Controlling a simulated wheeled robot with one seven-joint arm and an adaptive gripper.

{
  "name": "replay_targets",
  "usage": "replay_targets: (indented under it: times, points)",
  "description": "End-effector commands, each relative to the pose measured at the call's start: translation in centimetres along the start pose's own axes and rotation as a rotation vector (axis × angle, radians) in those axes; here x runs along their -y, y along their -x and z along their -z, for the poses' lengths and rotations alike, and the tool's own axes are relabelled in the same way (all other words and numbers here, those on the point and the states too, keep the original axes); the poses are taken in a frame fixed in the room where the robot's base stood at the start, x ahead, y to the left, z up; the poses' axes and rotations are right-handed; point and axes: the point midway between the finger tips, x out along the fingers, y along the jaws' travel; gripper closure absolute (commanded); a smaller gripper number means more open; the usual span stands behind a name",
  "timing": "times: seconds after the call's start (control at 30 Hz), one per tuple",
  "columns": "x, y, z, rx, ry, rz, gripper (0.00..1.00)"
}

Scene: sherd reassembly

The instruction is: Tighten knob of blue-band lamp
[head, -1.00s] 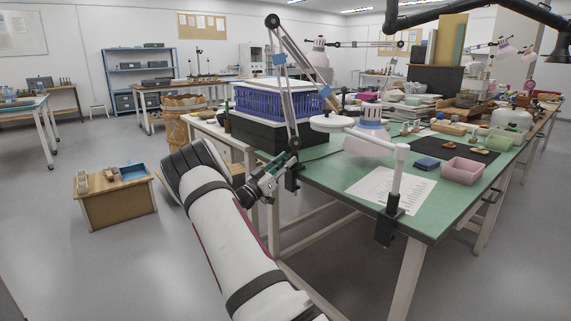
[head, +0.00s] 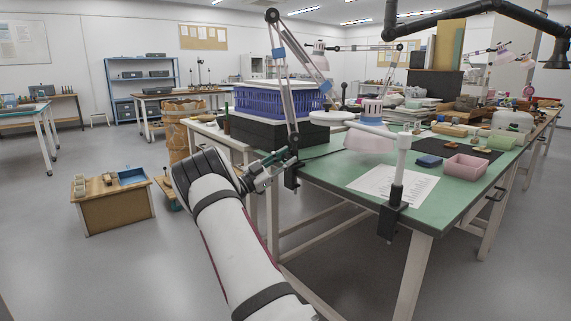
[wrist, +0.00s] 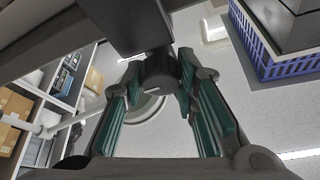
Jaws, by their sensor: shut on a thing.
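The blue-band lamp (head: 291,100) is clamped at the green table's near left edge. Its jointed grey arm has blue bands (head: 279,58) and bends at a high elbow. A pale pinkish shade (head: 369,141) hangs over the table at the arm's far end. My gripper (head: 287,162) is at the foot of the lamp, by the black clamp (head: 291,178). In the wrist view its teal-lined fingers (wrist: 160,80) are shut on a dark round knob (wrist: 157,72), one on each side. The knob's markings cannot be made out.
A blue-purple crate (head: 275,99) on a black box stands just behind the lamp; it also shows in the wrist view (wrist: 250,45). A white post (head: 399,165) is clamped right of the lamp. A paper sheet (head: 392,186) lies between.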

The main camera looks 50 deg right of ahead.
Motion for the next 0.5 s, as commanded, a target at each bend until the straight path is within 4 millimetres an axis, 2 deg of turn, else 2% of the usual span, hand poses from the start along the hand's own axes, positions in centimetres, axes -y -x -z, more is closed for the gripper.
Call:
replay_targets:
  times: [0.5]
  points:
    - [0.10, 0.12, -0.05, 0.002, -0.035, -0.012, 1.00]
